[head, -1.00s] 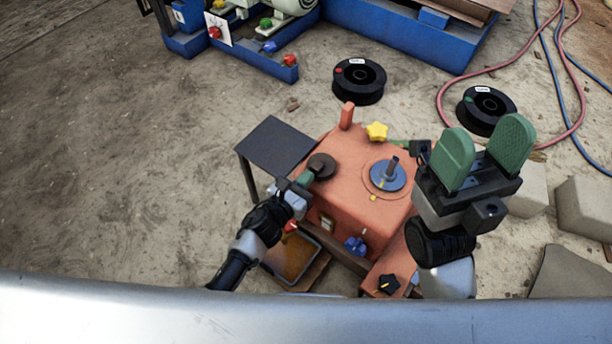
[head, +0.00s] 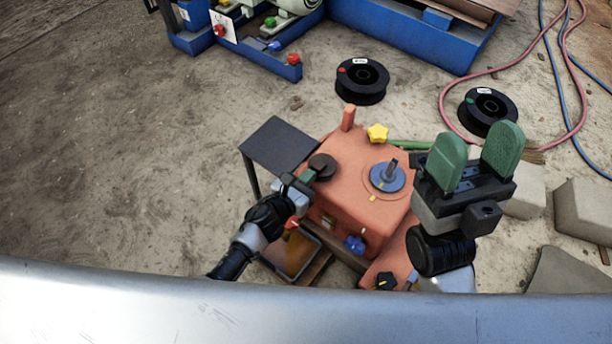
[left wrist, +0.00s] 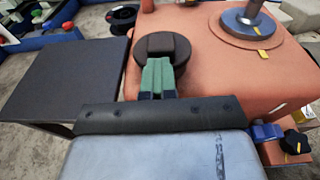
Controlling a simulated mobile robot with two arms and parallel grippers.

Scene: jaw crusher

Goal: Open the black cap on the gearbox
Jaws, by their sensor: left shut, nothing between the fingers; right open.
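The black cap (head: 323,165) sits on top of the orange gearbox (head: 352,201), near its left edge. In the left wrist view the round cap (left wrist: 161,48) has a raised bar across it. My left gripper (head: 308,177) is at the near side of the cap. Its green fingers (left wrist: 157,76) are shut together with nothing between them, and they overlap the cap's near edge in the left wrist view; I cannot tell whether they touch it. My right gripper (head: 482,158) is open and empty, to the right of the gearbox.
A dark side table (head: 279,145) stands left of the gearbox. A tray (head: 290,256) lies below. Black spools (head: 362,80) lie behind.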

